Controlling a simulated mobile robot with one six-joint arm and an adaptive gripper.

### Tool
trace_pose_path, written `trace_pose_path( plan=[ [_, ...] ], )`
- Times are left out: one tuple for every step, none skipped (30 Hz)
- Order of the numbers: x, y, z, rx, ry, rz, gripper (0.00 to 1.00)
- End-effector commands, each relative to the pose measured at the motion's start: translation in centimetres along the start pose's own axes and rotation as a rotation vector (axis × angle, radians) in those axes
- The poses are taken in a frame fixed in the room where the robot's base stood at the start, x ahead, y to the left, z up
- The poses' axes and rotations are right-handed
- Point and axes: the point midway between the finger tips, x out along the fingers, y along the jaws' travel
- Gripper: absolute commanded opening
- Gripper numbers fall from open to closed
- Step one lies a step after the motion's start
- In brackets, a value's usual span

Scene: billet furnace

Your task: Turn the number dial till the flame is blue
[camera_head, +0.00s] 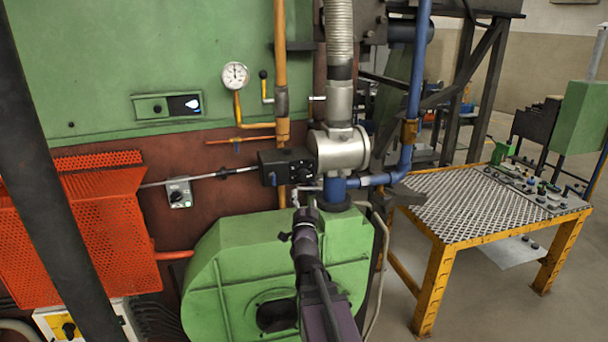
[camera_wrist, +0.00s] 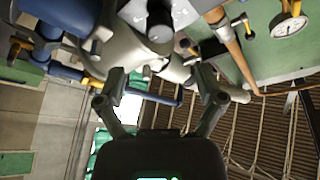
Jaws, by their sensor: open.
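A black control box (camera_head: 272,161) sits on the pipe beside the silver valve body, with a dark dial (camera_head: 303,171) on its face. Its numbers are too small to read. My gripper (camera_head: 303,196) is just below and in front of the box, partly overlapping it, above the green blower housing. In the wrist view, my gripper (camera_wrist: 157,78) is open, its fingers spread and nothing held. A dark round knob with a pale marked face (camera_wrist: 160,22) shows beyond the fingers; contact cannot be told. The flame window (camera_head: 168,105) on the green wall shows a pale bluish-white patch.
A pressure gauge (camera_head: 235,76), yellow pipes and a blue pipe (camera_head: 417,75) surround the box. The green blower housing (camera_head: 220,270) stands below. An orange perforated guard (camera_head: 100,225) is at left; a yellow-framed table (camera_head: 440,240) is at right, with open floor around it.

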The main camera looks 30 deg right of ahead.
Motion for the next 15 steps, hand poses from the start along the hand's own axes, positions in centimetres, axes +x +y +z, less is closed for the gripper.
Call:
trace_pose_path(
  plan=[
    [1.2, -0.1, -0.1, 0.0, 0.0, 0.0, 0.87],
    [1.7, -0.1, -0.1, 0.0, 0.0, 0.0, 0.87],
    [2.3, -0.1, -0.1, -0.001, 0.0, 0.0, 0.87],
    [2.8, -0.1, -0.1, -0.001, 0.0, 0.0, 0.87],
    [3.2, -0.1, -0.1, -0.002, 0.0, 0.0, 0.87],
    [3.9, -0.1, -0.1, -0.002, 0.0, 0.0, 0.87],
    [4.3, -0.1, -0.1, -0.001, 0.0, 0.001, 0.87],
    [4.8, -0.1, -0.1, -0.001, 0.0, 0.001, 0.87],
    [5.4, -0.1, -0.1, 0.0, 0.0, 0.001, 0.87],
    [5.9, -0.1, -0.1, 0.0, 0.0, 0.001, 0.87],
    [6.3, -0.1, -0.1, 0.0, 0.0, 0.001, 0.87],
    [6.9, -0.1, -0.1, -0.001, 0.0, 0.001, 0.87],
    [7.3, -0.1, -0.1, -0.001, 0.0, 0.001, 0.87],
    [7.6, -0.1, -0.1, -0.002, 0.0, 0.001, 0.87],
    [8.1, -0.1, -0.1, -0.002, 0.0, 0.001, 0.87]
  ],
)
